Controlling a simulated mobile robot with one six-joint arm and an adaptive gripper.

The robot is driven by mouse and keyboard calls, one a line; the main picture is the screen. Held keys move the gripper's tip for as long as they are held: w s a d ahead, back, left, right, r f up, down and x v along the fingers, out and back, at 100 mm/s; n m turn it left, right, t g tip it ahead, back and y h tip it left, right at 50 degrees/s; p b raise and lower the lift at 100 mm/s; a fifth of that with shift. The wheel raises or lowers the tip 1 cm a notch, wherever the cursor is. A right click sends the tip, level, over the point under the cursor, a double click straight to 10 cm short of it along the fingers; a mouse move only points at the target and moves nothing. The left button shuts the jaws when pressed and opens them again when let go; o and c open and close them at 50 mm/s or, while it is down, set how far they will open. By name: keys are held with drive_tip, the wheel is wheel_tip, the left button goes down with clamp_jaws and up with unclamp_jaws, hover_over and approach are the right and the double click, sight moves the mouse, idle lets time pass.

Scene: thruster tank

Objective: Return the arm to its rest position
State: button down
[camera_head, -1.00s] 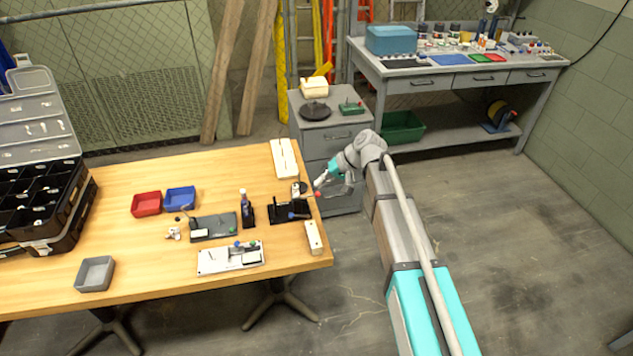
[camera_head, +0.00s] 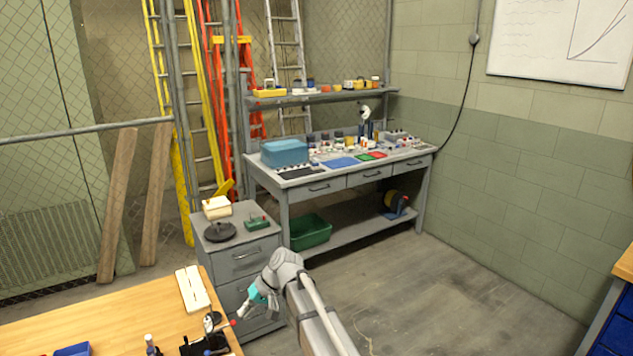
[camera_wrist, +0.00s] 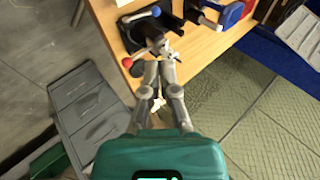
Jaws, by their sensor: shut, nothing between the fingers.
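My gripper (camera_head: 247,306) is at the right edge of the wooden table (camera_head: 120,310), in front of the grey drawer cabinet. In the wrist view my gripper (camera_wrist: 158,52) is shut and empty, with its fingers together over the table edge. The fingertips overlap a dark fixture (camera_wrist: 135,35) with a red-tipped and a blue-tipped handle. I cannot tell if they touch it. My arm stretches from the lower middle of the head view towards the table corner.
The grey drawer cabinet (camera_head: 240,257) stands close behind my gripper. A grey workbench (camera_head: 335,182) with small parts is at the back. A white block (camera_head: 191,289) lies on the table. The floor (camera_head: 450,300) to the right of my arm is clear.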

drive_tip(key=s+d+f+m+h, duration=0.1)
drive_tip(key=s+d, duration=0.3)
drive_tip(key=d, duration=0.9)
drive_tip(key=s+d+f+m+t+h, duration=0.1)
drive_tip(key=s+d+h, duration=0.3)
drive_tip(key=d, duration=0.9)
drive_tip(key=s+d+f+m+t+h, duration=0.1)
drive_tip(key=s+d+f+m+h, duration=0.1)
drive_tip(key=d, duration=1.1)
drive_tip(key=s+m, duration=0.1)
drive_tip(key=s, duration=0.1)
drive_tip(key=shift+s+d+f+m+h, duration=0.25)
drive_tip(key=shift+s+d+m+h, duration=0.05)
drive_tip(key=shift+s+d+h, duration=0.1)
drive_tip(key=shift+a, duration=0.1)
